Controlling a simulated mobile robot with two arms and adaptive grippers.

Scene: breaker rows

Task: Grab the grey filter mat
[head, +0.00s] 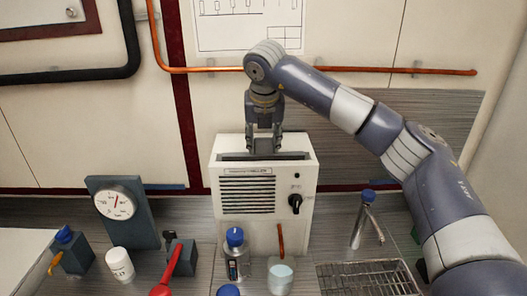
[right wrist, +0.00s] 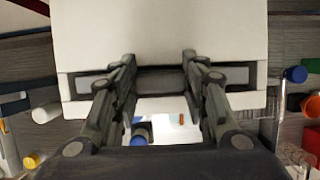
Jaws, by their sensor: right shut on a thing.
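A white box-shaped unit (head: 305,185) with a front grille and a black knob stands on the bench, with a long slot in its top. My right gripper (head: 264,150) points down at this slot from above. Its two fingers are shut on the grey filter mat (head: 264,145), of which only a small part shows between them at the slot. In the right wrist view the fingers (right wrist: 160,65) reach to the slot, and the dark grey mat (right wrist: 160,80) lies between them. How much of the mat is inside the unit is hidden. My left gripper is not in view.
A dial gauge (head: 117,204), a white jar (head: 119,264) and a red-handled tool (head: 171,268) stand left. A blue-capped bottle (head: 235,257) and a glass beaker (head: 280,275) stand close before the unit. A wire rack (head: 365,278) and blue-topped flask (head: 362,222) are right. An orange pipe (head: 430,71) runs behind.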

